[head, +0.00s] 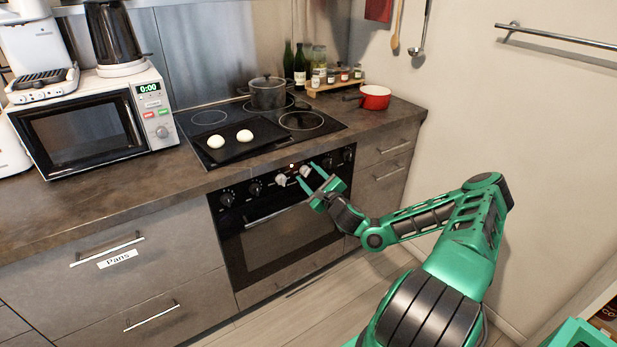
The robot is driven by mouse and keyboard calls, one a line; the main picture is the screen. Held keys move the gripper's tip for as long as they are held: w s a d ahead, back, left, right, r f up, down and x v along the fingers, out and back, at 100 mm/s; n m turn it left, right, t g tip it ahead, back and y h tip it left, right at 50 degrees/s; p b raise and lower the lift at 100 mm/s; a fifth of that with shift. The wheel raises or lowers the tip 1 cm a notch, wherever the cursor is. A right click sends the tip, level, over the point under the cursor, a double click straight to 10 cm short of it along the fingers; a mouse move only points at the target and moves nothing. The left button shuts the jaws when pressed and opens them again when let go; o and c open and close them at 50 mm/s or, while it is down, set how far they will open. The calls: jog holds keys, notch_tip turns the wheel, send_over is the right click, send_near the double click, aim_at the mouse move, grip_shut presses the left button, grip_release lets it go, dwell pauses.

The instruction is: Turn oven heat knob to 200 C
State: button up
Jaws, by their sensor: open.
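The black oven (285,242) is built in under the counter, with its door shut. Its knobs sit in a row on the black panel above the door. Black knobs (255,189) are at the left, and more black ones (345,156) are at the right. Two pale knobs (281,180) are in the middle. My green gripper (308,177) is open in front of the panel, its fingers pointing at the right-hand pale knob (305,171). I cannot tell whether the fingers touch that knob. The knob markings are too small to read.
A black tray (262,146) with two white round pieces lies on the cooktop, near a dark pot (267,93). A red pan (374,97) stands on the counter at right. A microwave (95,125) is at left. The oven handle (280,214) juts out below the knobs.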

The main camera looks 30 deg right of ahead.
jog(key=shift+w, duration=0.1)
jog(key=c, duration=1)
jog(key=shift+n, duration=0.6)
jog(key=shift+f, duration=0.1)
jog(key=o, duration=1)
jog(key=s, duration=1)
jog(key=shift+s+a, duration=0.25)
jog(key=shift+s, duration=0.1)
